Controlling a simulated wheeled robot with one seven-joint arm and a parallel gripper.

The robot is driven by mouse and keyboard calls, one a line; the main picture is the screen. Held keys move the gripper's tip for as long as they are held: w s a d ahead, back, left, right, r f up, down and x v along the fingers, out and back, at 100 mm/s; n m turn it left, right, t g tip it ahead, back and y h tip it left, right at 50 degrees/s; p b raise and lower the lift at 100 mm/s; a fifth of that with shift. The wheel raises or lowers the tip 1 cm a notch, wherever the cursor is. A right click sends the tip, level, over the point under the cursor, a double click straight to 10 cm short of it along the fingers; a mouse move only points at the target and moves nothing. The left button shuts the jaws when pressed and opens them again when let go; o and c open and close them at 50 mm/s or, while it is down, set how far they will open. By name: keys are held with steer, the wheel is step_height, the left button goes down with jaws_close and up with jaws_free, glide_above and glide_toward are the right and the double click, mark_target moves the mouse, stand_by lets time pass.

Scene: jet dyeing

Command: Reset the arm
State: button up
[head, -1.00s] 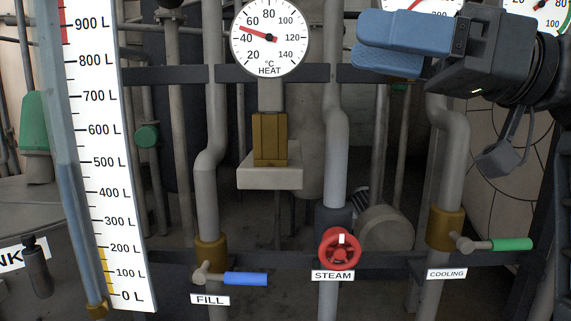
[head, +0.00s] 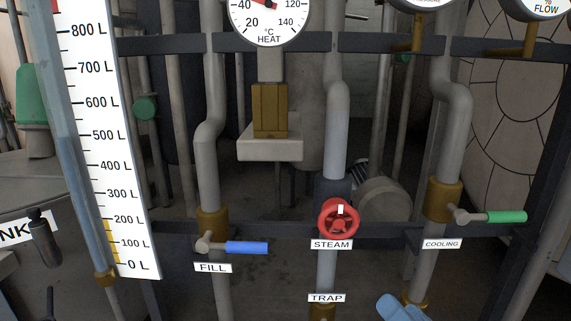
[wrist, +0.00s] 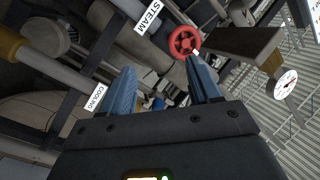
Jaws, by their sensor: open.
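My gripper (wrist: 160,92) shows in the wrist view with its two blue fingers apart and nothing between them. In the head view only a blue fingertip (head: 396,308) shows at the bottom edge, below the COOLING label; the rest of my arm is out of that view. In the wrist view the red STEAM handwheel (wrist: 183,42) lies beyond the right fingertip, and I cannot tell how far off it is. In the head view the red wheel (head: 339,218) stands clear of the gripper.
The blue FILL lever (head: 246,248) and green COOLING lever (head: 506,217) stick out to the right from their pipes. A TRAP label (head: 327,298) is low in the middle. A litre scale (head: 105,150) stands at left, and a HEAT dial (head: 269,20) hangs above.

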steer(key=s+d+f+g+h, duration=0.15)
steer(key=s+f+h, duration=0.25)
steer(key=s+f, duration=0.4)
steer(key=s+d+n+h, duration=0.1)
steer(key=s+d+n, duration=0.1)
steer(key=s, duration=1)
steer(key=s+d+r+n+g+h, duration=0.1)
steer(key=s+n, duration=0.1)
steer(key=s, duration=1)
steer(key=shift+s+d+r+p, duration=0.2)
steer(key=shift+d+p, duration=0.15)
steer(key=shift+p, duration=0.1)
